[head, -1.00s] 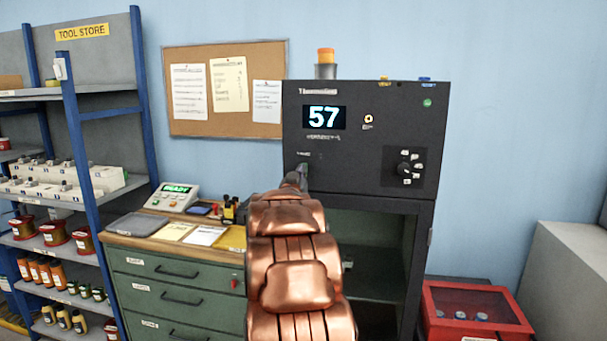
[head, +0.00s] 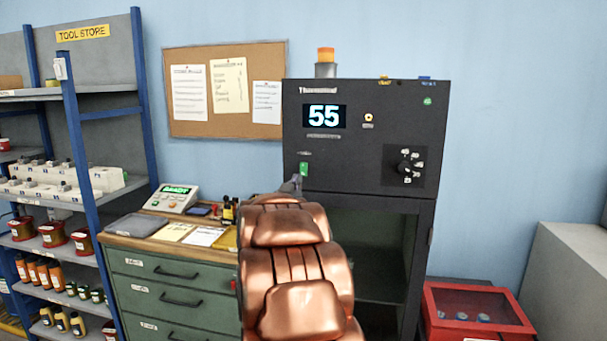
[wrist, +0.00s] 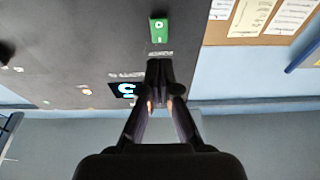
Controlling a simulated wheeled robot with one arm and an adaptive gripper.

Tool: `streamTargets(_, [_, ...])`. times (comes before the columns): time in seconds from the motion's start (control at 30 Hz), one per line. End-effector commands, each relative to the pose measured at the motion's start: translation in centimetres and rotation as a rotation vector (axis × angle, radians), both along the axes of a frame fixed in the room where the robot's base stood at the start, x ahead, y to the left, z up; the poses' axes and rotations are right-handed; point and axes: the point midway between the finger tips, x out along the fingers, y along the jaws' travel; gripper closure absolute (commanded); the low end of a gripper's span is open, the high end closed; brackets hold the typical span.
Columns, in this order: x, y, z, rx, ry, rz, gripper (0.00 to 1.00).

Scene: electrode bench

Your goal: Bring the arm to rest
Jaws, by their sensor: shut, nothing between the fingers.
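My gripper (wrist: 160,95) is shut and empty in the wrist view, its fingertips together in front of the dark face of the cabinet. In the head view my copper-coloured arm rises from the bottom centre and hides most of the gripper. Only a small dark part of the gripper (head: 292,184) shows past the arm, just below a green-lit switch (head: 303,169) on the cabinet. The switch also shows in the wrist view (wrist: 158,30), apart from the fingertips. The black cabinet (head: 345,160) has a display (head: 324,116) that reads 55.
A green drawer bench (head: 175,290) with papers and a small console (head: 172,197) stands left of my arm. A tool shelf (head: 75,115) is further left. A red box (head: 475,305) is at lower right. A cork board (head: 240,60) hangs behind.

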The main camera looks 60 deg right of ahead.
Motion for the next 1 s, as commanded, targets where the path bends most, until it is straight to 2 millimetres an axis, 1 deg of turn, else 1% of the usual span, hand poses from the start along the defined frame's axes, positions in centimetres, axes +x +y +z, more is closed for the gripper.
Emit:
streamTargets(0.17, [-0.3, 0.8, -0.3, 0.001, 0.001, 0.0, 1.0])
streamTargets(0.77, [-0.1, 1.0, -0.3, 0.005, 0.002, 0.006, 1.0])
streamTargets(0.87, [1.1, 2.2, -0.7, 0.034, 0.014, 0.048, 1.0])
streamTargets(0.97, [3.7, 5.0, -1.8, 0.104, 0.047, 0.14, 1.0])
streamTargets(1.0, [5.0, 6.6, -2.5, 0.144, 0.068, 0.189, 1.0])
